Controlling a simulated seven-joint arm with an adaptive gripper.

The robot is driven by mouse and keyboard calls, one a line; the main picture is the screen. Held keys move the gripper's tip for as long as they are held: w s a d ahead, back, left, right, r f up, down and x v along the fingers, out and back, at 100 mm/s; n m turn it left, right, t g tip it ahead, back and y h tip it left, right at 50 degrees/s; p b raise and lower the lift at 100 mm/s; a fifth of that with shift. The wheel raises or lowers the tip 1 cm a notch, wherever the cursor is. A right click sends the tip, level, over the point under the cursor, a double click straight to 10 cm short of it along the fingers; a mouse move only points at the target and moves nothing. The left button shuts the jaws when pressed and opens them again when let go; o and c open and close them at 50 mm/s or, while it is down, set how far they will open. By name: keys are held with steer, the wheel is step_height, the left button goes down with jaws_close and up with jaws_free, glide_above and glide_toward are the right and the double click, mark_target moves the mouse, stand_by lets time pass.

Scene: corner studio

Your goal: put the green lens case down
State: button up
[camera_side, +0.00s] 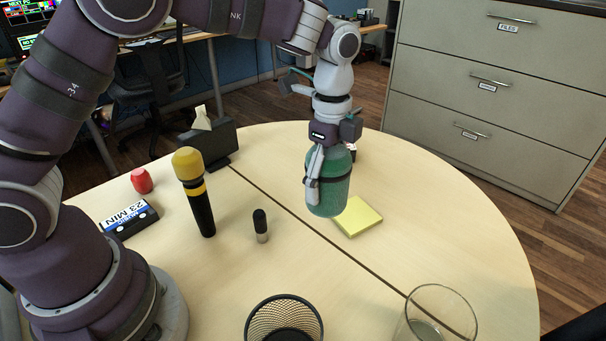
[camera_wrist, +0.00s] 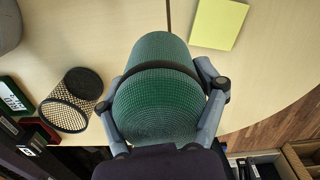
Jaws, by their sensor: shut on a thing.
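The green lens case (camera_side: 328,190) is a rounded, textured green cylinder with a dark band. My gripper (camera_side: 329,172) is shut on it, with a grey finger against its side in the side view. In the wrist view the case (camera_wrist: 158,100) fills the middle, and the fingers of my gripper (camera_wrist: 162,97) lie on both sides of it. The case is over the table (camera_side: 255,275), beside a yellow note pad (camera_side: 358,217). I cannot tell whether its lower end touches the table. The case hides the surface directly behind it.
A microphone (camera_side: 197,200), a small black cylinder (camera_side: 260,226), a cassette (camera_side: 128,220) and a red object (camera_side: 142,181) stand or lie on the left. A mesh cup (camera_side: 284,312) and a clear glass (camera_side: 436,315) are at the front. The tabletop right of the pad is clear.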

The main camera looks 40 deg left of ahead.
steer(key=w+a+n, duration=0.1)
steer(key=a, duration=0.3)
steer(key=w+a+n, duration=0.1)
steer(key=a+n, duration=0.1)
steer(key=a, duration=0.3)
steer(key=w+a+n, duration=0.1)
steer(key=a+n, duration=0.1)
steer(key=a, duration=0.3)
steer(key=shift+w+f, duration=0.1)
steer(key=shift+w, duration=0.15)
step_height(320, 180, down, 10)
steer(key=shift+a+r, duration=0.15)
steer(key=o, duration=1.3)
